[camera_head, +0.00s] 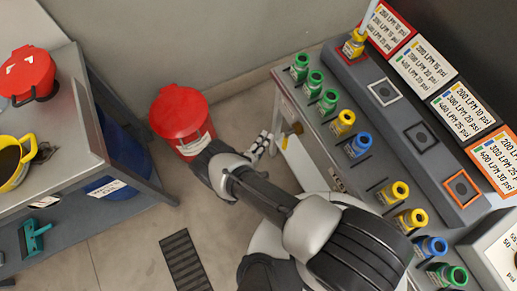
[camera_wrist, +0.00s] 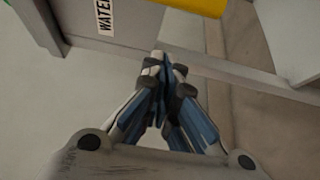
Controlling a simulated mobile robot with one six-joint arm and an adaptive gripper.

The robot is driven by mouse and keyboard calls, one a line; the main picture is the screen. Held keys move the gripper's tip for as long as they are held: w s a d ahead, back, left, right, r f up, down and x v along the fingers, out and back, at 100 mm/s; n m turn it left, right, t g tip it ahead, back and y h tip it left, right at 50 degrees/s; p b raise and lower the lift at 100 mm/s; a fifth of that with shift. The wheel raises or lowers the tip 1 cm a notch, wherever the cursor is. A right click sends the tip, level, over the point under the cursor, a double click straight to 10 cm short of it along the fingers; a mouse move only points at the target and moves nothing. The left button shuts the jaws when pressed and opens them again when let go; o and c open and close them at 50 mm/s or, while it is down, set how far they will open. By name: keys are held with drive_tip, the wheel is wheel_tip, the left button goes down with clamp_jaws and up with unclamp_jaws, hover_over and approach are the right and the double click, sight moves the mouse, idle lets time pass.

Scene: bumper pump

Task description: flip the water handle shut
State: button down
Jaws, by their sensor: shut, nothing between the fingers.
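A yellow bar (camera_wrist: 195,5), which looks like the water handle, is cut off by the top edge of the wrist view. A white label reading "WATE" (camera_wrist: 105,14) is on the grey panel beside it. A small yellow piece (camera_head: 284,142) shows by the bench side in the head view and may be the same handle. My gripper (camera_wrist: 165,62) is shut and empty, its fingertips below the yellow bar in the picture. I cannot tell whether they touch anything. In the head view my gripper (camera_head: 263,143) is just left of the bench.
The bench (camera_head: 283,88) carries several coloured fittings and pressure signs. A red lidded bucket (camera_head: 181,119) stands on the floor left of my arm. A metal table (camera_head: 66,110) with a red container (camera_head: 28,73) is at left. Floor between is partly clear, with a dark grate (camera_head: 184,262).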

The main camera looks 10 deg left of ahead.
sight(285, 143)
drive_tip(key=shift+s+d+r, duration=0.1)
drive_tip(key=shift+s+d, duration=0.25)
drive_tip(key=shift+d, duration=0.55)
drive_tip(key=shift+s+d, duration=0.35)
drive_tip(key=shift+d, duration=0.5)
